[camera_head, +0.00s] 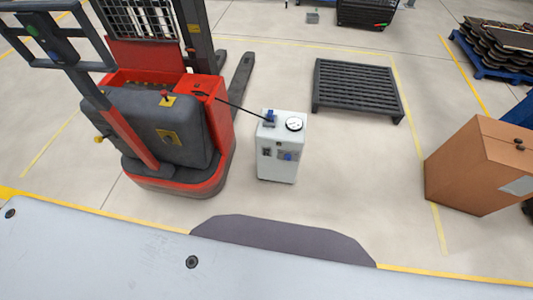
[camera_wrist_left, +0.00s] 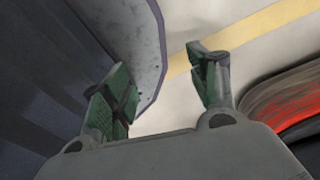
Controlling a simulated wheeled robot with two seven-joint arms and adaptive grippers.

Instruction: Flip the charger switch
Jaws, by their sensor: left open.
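The charger (camera_head: 279,148) is a white upright box on the floor in the middle of the head view. A blue part (camera_head: 269,116) and a round dial (camera_head: 294,124) are on its top. Its front has a dark element and a blue one (camera_head: 286,156); I cannot tell which part is the switch. A black cable runs from it to the red forklift (camera_head: 215,110). My left gripper (camera_wrist_left: 165,85) shows only in the left wrist view, open and empty, with green-padded fingers apart above the floor. The charger does not show in that view. My right gripper is not in view.
The forklift stands just left of the charger. A black pallet (camera_head: 357,89) lies behind it to the right, and a brown box (camera_head: 480,165) stands at far right. Bare floor lies between. My own base fills the front.

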